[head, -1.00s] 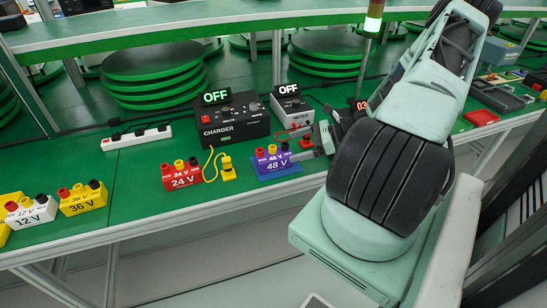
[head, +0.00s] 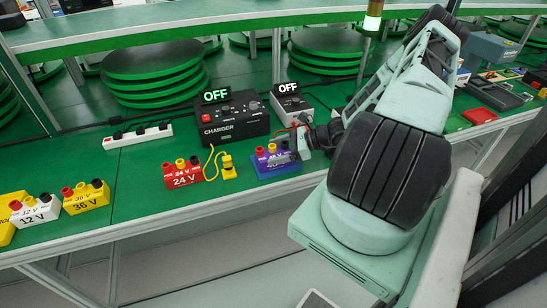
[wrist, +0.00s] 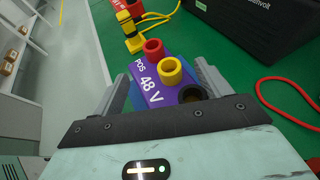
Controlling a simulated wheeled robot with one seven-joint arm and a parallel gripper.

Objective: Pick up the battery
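The purple 48 V battery (head: 264,164) stands upright on the green bench, with red, yellow and black terminals on top. My gripper (head: 284,158) reaches it from the right, low over the bench. In the wrist view the battery (wrist: 152,84) sits between the two grey fingers of my gripper (wrist: 161,74), one on each side. The fingers look open, with a narrow gap at the left side; contact at the right is hard to tell. The battery's lower part is hidden in the wrist view.
To the left are a red 24 V battery (head: 182,175), a yellow plug (head: 228,169) with cable, a yellow 36 V battery (head: 86,198) and a white 12 V battery (head: 36,211). Behind stand the charger (head: 233,122) and meter (head: 291,104), both showing OFF. A power strip (head: 138,136) lies at left.

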